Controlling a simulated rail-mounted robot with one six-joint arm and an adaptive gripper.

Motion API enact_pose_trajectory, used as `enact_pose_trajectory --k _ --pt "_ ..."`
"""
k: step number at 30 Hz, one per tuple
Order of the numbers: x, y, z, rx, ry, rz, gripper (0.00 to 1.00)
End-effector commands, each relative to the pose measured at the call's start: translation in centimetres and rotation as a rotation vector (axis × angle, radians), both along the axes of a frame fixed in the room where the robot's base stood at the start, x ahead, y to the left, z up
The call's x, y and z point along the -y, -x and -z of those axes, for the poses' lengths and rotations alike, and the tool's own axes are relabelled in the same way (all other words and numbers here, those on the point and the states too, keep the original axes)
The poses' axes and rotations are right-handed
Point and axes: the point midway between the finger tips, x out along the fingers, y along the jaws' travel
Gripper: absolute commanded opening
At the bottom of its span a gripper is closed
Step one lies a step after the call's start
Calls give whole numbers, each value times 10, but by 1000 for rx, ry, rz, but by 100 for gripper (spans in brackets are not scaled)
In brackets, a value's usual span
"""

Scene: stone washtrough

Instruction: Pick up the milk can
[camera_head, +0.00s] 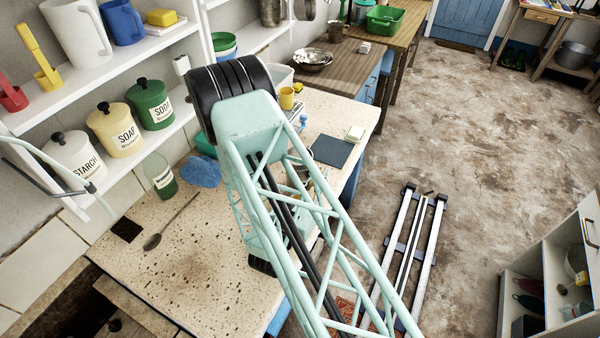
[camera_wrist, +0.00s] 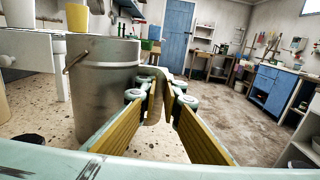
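A large grey metal can (camera_wrist: 105,88) stands upright close on the left in the wrist view. It has a thin wire handle at its left side. A broad drab strap (camera_wrist: 157,92) stands at its right side and looks like a handle of it. My gripper (camera_wrist: 160,108) has its two yellow-padded fingers on either side of this strap, tips close to it. Whether the pads press on it is unclear.
The speckled stone counter (camera_head: 205,270) has free room at the front left. A green bottle (camera_head: 160,175), a blue cloth (camera_head: 201,171) and a dark slate (camera_head: 331,151) lie or stand around my arm. Labelled canisters (camera_head: 115,130) stand on the shelf at left.

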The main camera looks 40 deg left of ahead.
Motion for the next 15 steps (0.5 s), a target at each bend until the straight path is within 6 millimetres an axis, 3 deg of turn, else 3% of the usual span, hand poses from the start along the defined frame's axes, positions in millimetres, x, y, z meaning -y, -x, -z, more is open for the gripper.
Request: enact_pose_trajectory --k 12,15 --pt "0 0 0 0 0 0 7" --pt "0 0 0 0 0 0 0"
